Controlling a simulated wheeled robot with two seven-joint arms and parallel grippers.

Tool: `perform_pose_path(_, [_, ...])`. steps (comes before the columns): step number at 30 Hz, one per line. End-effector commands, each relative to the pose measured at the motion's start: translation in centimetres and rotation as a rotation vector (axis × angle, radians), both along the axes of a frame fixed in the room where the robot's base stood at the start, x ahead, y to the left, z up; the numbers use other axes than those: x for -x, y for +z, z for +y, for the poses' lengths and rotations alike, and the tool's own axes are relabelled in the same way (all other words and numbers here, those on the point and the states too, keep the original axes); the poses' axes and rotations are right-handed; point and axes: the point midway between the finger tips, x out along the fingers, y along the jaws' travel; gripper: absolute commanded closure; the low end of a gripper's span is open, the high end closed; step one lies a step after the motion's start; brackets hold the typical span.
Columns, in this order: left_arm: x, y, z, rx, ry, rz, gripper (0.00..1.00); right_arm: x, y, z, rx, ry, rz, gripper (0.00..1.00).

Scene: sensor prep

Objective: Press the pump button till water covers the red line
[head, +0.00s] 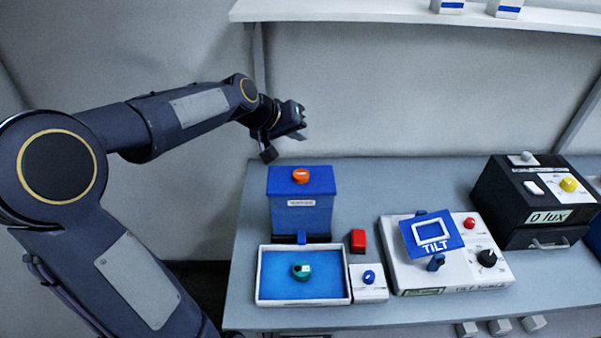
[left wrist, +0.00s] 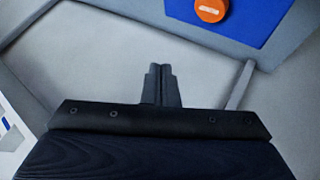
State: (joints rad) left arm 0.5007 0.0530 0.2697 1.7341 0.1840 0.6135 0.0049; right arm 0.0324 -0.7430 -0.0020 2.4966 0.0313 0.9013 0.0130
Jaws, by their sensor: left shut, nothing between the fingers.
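A blue tank (head: 300,217) with an orange knob (head: 300,176) on top stands at the back left of the bench. In front of it is a white-rimmed tray (head: 258,290) with a blue inside, holding a green round thing (head: 301,270). A small white box (head: 369,294) with a blue button (head: 369,277) stands right of the tray. I cannot make out a red line. My left gripper (head: 302,125) is shut and empty, above and behind the tank. Its closed fingers (left wrist: 160,84) show in the left wrist view, apart from the orange knob (left wrist: 211,9).
A red block (head: 358,240) lies right of the tank. A white tilt unit (head: 464,275) with a blue plate and a black box (head: 532,212) marked "0 lux" stand further right. A white shelf (head: 400,12) runs above the bench (head: 400,190).

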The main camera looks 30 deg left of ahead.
Motion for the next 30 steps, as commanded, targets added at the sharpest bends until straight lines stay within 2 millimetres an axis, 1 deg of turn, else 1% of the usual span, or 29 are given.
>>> perform_pose_path(5, [0.0,-0.7,0.0,0.000,-0.001,0.001,1.00,0.0,-0.6,0.0,0.000,0.000,0.000,0.64])
perform_pose_path(8, [0.0,-1.6,0.0,0.000,0.000,0.001,1.00,0.0,-1.3,0.0,0.000,0.000,0.000,0.64])
perform_pose_path(22, [0.0,-8.0,0.0,0.000,-0.001,0.001,1.00,0.0,-6.5,0.0,0.000,0.000,0.000,0.64])
perform_pose_path(26, [0.0,-8.8,-0.1,0.000,-0.001,-0.001,1.00,0.0,-7.2,0.0,0.000,0.000,0.000,0.64])
perform_pose_path(30, [0.0,-8.9,-0.1,-0.001,-0.001,0.000,1.00,0.0,-7.3,0.0,0.000,0.000,0.000,0.64])
